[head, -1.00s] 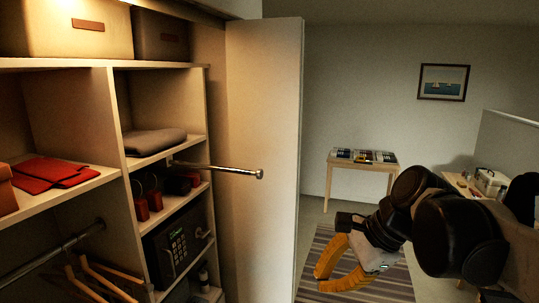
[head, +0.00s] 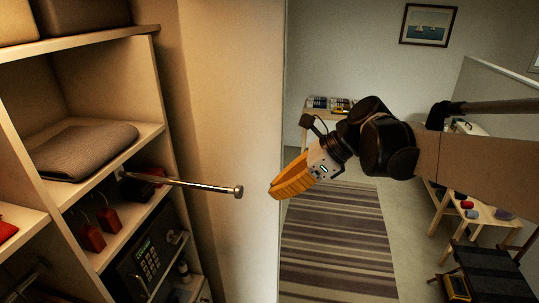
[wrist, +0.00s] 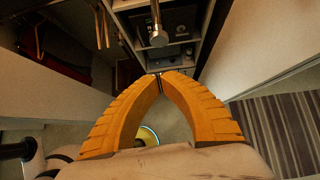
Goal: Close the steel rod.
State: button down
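The steel rod (head: 195,186) sticks straight out from the closet shelving, below the shelf with the folded grey cloth. It ends in a round knob. In the wrist view the rod (wrist: 158,38) comes toward me at the top middle, with its knob just beyond my fingertips. My gripper (head: 273,193) has orange fingers and is to the right of the knob in the head view, with a gap between them. In the wrist view my gripper's fingertips (wrist: 160,76) meet with nothing between them. The rod's inner end is partly hidden at the shelf.
A closet door panel (head: 235,90) stands open behind the rod. Red padlock-like items (head: 92,237) and a safe (head: 148,258) sit on shelves below it. A striped rug (head: 335,240) lies on clear floor to the right. A side table (head: 480,215) with small objects stands at the right.

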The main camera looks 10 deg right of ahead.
aim_at(145, 177)
jog(key=w+a+f+p, duration=0.1)
jog(key=w+a+f, duration=0.1)
jog(key=a, duration=0.4)
jog(key=shift+f, duration=0.2)
jog(key=w+a+b, duration=0.1)
jog(key=w+a, duration=0.2)
jog(key=a, duration=0.6)
jog(key=w+a+b, duration=0.1)
jog(key=w+a, duration=0.2)
jog(key=a, duration=0.6)
jog(key=w+a+b, duration=0.1)
jog(key=w+a, duration=0.3)
jog(key=a, duration=0.5)
jog(key=shift+a+b, duration=0.15)
jog(key=shift+b, duration=0.25)
